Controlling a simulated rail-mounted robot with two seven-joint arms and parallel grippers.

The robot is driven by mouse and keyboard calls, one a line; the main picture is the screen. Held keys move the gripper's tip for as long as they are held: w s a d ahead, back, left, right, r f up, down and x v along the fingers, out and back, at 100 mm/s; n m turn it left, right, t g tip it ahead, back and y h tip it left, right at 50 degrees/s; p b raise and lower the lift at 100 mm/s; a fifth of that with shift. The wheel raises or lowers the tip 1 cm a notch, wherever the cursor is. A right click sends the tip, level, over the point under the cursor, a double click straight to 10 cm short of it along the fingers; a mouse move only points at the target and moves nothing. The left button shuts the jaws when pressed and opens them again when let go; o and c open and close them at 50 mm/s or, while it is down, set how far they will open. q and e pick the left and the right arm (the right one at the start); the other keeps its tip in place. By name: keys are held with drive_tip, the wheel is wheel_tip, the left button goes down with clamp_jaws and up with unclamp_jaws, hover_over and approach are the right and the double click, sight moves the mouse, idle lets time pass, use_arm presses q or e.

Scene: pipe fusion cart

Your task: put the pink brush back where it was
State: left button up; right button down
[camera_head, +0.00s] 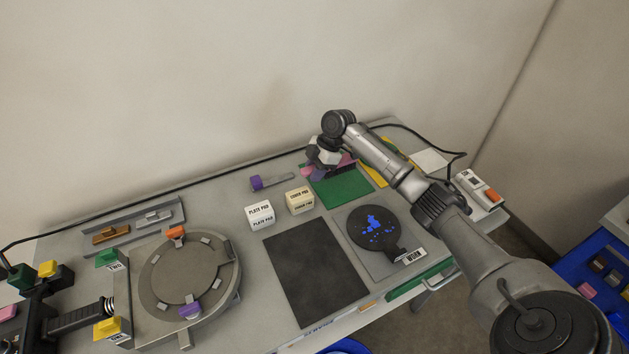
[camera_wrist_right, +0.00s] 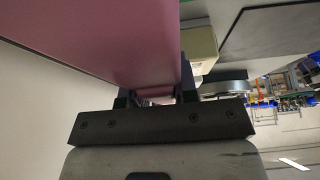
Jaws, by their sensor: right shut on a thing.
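My right gripper (camera_head: 325,158) is at the back of the cart, above the far edge of the green mat (camera_head: 342,186). It is shut on the pink brush (camera_head: 347,160), which shows as a small pink patch beside the gripper. In the right wrist view a broad pink face of the brush (camera_wrist_right: 115,40) fills the upper left, and its narrow part sits between the fingers (camera_wrist_right: 158,98). The gripper hides much of the brush in the head view. I cannot tell whether the brush touches the surface below. My left gripper is not in view.
Two labelled white and tan blocks (camera_head: 260,214) and a purple-ended tool (camera_head: 270,182) lie left of the mat. A black pad (camera_head: 316,272) and a round dark plate with blue spots (camera_head: 372,226) are in front. A yellow item (camera_head: 374,174) lies close by, partly behind my right arm.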

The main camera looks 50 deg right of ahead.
sight(315, 189)
wheel_tip(315, 189, down, 3)
drive_tip(key=shift+f+b, duration=0.1)
drive_tip(key=shift+b, duration=0.2)
drive_tip(key=shift+f, duration=0.3)
drive_tip(key=c, duration=0.9)
unclamp_jaws()
drive_tip(key=shift+f, duration=0.15)
